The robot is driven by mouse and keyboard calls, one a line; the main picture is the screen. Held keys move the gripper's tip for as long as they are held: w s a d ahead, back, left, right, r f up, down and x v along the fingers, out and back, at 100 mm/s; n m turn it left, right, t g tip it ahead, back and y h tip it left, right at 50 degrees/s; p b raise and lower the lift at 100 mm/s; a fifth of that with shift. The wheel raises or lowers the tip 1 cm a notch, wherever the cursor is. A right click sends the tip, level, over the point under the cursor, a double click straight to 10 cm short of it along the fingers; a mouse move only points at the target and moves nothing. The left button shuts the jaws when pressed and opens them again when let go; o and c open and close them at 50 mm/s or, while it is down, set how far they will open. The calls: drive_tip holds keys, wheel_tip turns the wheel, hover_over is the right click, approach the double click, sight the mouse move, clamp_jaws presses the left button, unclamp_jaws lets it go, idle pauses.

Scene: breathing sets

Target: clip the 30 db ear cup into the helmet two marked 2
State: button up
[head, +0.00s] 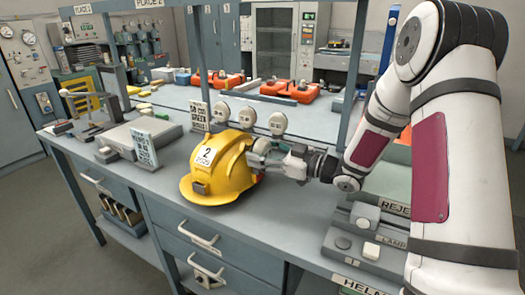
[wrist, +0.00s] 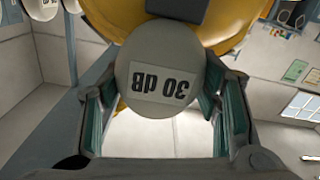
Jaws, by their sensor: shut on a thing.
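The yellow helmet (head: 225,185) marked 2 sits on the grey bench in the head view, its number label facing me. My gripper (head: 270,160) is at the helmet's right side. In the wrist view my gripper (wrist: 163,100) is shut on a round grey ear cup (wrist: 160,60), whose label reads 30 dB upside down. The helmet's yellow shell (wrist: 225,25) lies right behind the cup, with a dark part above the cup. I cannot tell whether the cup is seated in the helmet or only close to it.
Several pale ear cups (head: 247,117) stand in a row behind the helmet. A small sign (head: 144,148) stands left of it. A grey device (head: 355,235) marked LAMP and a REJECT label (head: 396,208) are to the right. Bench in front of the helmet is clear.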

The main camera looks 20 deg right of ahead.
sight(268, 152)
drive_tip(key=o, duration=1.3)
drive_tip(key=shift+s+d, duration=0.1)
drive_tip(key=v, duration=0.7)
drive_tip(key=shift+s+d, duration=0.1)
drive_tip(key=shift+s, duration=0.05)
drive_tip(key=shift+r, duration=0.1)
